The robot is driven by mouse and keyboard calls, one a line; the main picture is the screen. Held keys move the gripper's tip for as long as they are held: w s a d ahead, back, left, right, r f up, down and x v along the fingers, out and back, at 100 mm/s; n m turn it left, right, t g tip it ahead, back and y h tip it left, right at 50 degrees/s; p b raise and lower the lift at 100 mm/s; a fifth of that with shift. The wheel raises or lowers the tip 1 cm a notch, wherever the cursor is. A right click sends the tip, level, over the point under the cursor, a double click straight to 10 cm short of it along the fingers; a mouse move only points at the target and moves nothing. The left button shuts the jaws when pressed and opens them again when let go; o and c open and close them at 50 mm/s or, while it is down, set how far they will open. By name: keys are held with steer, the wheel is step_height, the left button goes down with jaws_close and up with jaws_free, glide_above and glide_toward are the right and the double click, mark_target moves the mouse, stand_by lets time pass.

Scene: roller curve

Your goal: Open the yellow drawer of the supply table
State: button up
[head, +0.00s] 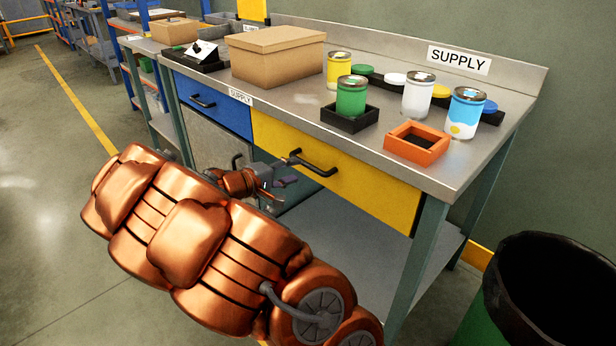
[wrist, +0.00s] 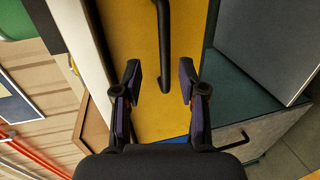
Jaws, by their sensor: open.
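The yellow drawer (head: 385,190) is in the front of the supply table (head: 484,150), at the right of the blue drawer (head: 232,116). Its front looks flush, so it appears shut. Its black bar handle (head: 320,170) also shows in the wrist view (wrist: 164,40). My gripper (head: 284,177) is in front of the drawer near the handle's left end. In the wrist view my gripper (wrist: 160,80) is open, with the handle's near end between the fingertips and no clear contact. My arm hides part of the space below the drawer.
On the tabletop stand a cardboard box (head: 278,58), several paint cans (head: 418,95), a black tray (head: 350,119) and an orange tray (head: 416,143). A bin (head: 545,290) stands at the right. The floor at left is open.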

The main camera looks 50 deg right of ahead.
mark_target(306, 166)
steer(key=shift+t, duration=0.3)
steer(key=shift+w+f+x, duration=0.1)
steer(key=shift+w+x, duration=0.05)
steer(key=shift+x, duration=1.2)
steer(key=shift+w+f+x, duration=0.1)
steer(key=shift+w+x, duration=0.05)
steer(key=shift+x, duration=1.2)
steer(key=shift+w+f+x, duration=0.1)
steer(key=shift+w+x, duration=0.05)
steer(key=shift+x, duration=1.15)
steer(key=shift+c, duration=0.3)
jaws_close()
